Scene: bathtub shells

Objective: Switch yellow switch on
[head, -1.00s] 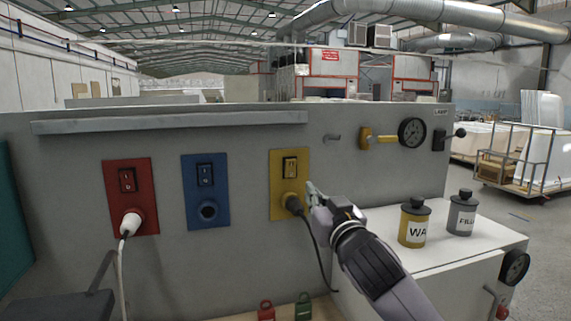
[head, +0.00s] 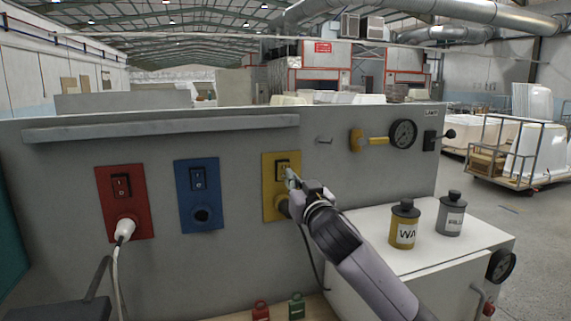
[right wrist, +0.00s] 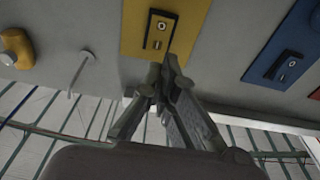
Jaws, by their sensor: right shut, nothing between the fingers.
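The yellow switch panel (head: 269,205) is on the grey wall, right of the blue panel. Its black rocker switch (head: 283,164) is in the upper part, and a dark plug with a cable sits below. The switch also shows in the right wrist view (right wrist: 160,29), which looks upside down. My right gripper (head: 290,178) is shut and empty, with its fingertips at the lower part of the switch. In the right wrist view the shut fingertips (right wrist: 168,66) are in front of the yellow panel. I cannot tell whether they touch, or which way the rocker is tipped. My left gripper is not in view.
A red panel (head: 138,194) with a white plug and a blue panel (head: 186,222) are to the left. A yellow valve handle (head: 357,141) and gauge (head: 403,134) are to the right. Two canisters stand on the white cabinet (head: 370,225) beside my right arm.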

